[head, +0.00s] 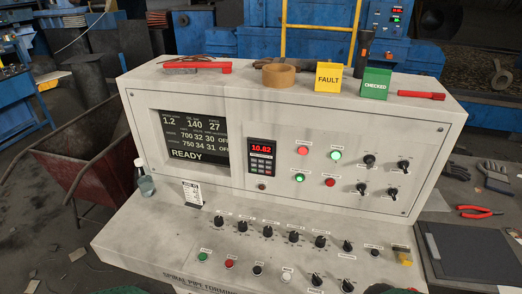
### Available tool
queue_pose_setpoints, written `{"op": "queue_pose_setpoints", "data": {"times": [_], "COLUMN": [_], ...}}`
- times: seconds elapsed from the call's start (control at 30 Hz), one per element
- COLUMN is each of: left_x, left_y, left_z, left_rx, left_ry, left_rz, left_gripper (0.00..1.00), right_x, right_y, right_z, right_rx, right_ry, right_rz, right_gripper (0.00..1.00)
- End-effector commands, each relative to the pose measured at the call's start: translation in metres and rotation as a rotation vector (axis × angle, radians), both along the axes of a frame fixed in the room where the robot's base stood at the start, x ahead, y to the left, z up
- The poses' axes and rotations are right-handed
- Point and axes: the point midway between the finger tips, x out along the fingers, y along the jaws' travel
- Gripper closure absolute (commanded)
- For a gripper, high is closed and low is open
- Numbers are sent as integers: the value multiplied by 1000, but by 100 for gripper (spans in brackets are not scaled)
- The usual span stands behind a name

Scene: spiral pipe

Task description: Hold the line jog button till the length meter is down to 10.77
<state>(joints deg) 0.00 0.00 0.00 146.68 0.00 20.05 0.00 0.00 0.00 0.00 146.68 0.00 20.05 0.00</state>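The length meter (262,148) is a small black unit with a red display on the upright face of the grey console; it reads 10.82. Several buttons sit in the front row of the sloping desk: a green button (203,257), a red button (229,263), a black button (257,269) and a white button (287,274). Their labels are too small to read, so I cannot tell which is line jog. No gripper is clearly in view, and nothing is seen touching these buttons.
The screen (190,136) shows READY. Knobs (293,237) line the desk behind the buttons. A bottle (145,182) stands at the desk's left end. Yellow FAULT (328,77) and green CHECKED (375,83) blocks stand on top. Pliers (485,213) and gloves (496,176) lie at right.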

Motion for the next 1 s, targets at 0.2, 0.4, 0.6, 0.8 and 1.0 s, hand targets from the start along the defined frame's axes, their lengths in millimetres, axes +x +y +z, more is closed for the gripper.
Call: {"op": "queue_pose_setpoints", "data": {"times": [0.2, 0.4, 0.6, 0.8, 1.0], "left_x": [0, 0, 0, 0, 0], "left_y": [0, 0, 0, 0, 0], "left_z": [0, 0, 0, 0, 0], "left_rx": [0, 0, 0, 0, 0], "left_ry": [0, 0, 0, 0, 0], "left_rz": [0, 0, 0, 0, 0], "left_gripper": [64, 64, 64, 64, 64], "right_x": [0, 0, 0, 0, 0], "right_y": [0, 0, 0, 0, 0], "right_z": [0, 0, 0, 0, 0], "right_rx": [0, 0, 0, 0, 0], "right_ry": [0, 0, 0, 0, 0], "right_rz": [0, 0, 0, 0, 0], "right_gripper": [93, 100, 100, 100, 100]}}
